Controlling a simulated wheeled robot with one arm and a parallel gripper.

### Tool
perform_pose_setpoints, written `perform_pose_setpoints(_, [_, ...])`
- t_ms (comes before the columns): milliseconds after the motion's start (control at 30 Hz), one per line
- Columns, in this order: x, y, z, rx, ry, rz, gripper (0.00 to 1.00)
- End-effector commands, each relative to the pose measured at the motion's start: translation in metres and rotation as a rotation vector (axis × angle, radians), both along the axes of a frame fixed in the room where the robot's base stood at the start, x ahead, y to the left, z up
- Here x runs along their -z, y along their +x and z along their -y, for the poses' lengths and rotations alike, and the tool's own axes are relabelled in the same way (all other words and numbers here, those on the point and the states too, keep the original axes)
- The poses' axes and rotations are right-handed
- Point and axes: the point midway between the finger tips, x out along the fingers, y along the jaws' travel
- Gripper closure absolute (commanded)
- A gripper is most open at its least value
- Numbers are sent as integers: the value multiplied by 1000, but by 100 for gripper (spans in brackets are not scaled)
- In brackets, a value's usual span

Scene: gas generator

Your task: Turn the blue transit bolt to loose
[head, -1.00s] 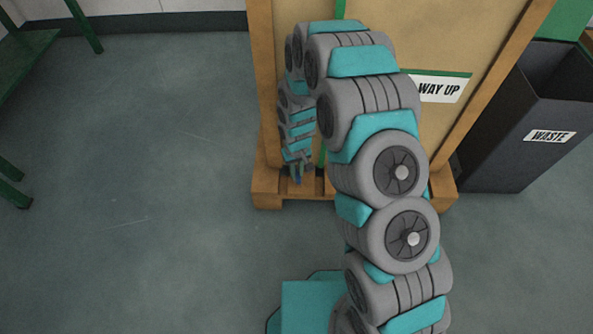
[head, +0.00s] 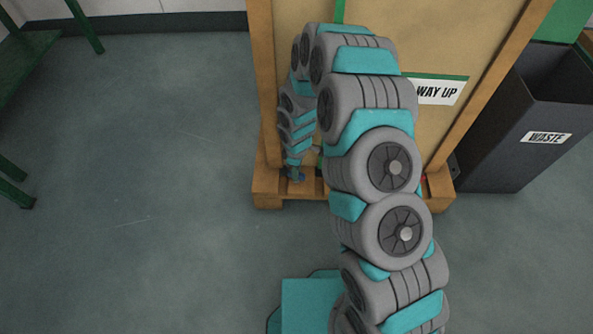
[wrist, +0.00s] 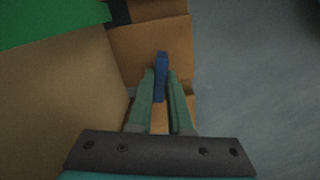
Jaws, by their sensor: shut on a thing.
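The blue transit bolt (wrist: 161,72) shows in the wrist view as a narrow upright blue piece between my fingertips. My gripper (wrist: 160,84) is shut on it, one green finger on each side. In the head view my gripper (head: 294,172) is low at the crate's left foot, and a small bit of blue shows there. The bolt's lower part is hidden by the fingers, and I cannot tell its turn position from any mark.
The wooden crate (head: 262,100) stands on a pallet base (head: 268,195), with a WAY UP label (head: 441,90) on its front. A dark waste bin (head: 515,120) stands to the right. A green bench (head: 25,50) is at far left. The floor between is clear.

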Motion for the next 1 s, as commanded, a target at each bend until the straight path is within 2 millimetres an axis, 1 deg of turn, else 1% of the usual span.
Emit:
perform_pose_setpoints(200, [0, 0, 0, -144, 0, -1, 100])
perform_pose_setpoints(400, [0, 0, 0, -229, 0, 0, 100])
perform_pose_setpoints(633, [0, 0, 0, -271, 0, 0, 100])
perform_pose_setpoints(1000, [0, 0, 0, -276, 0, 0, 100])
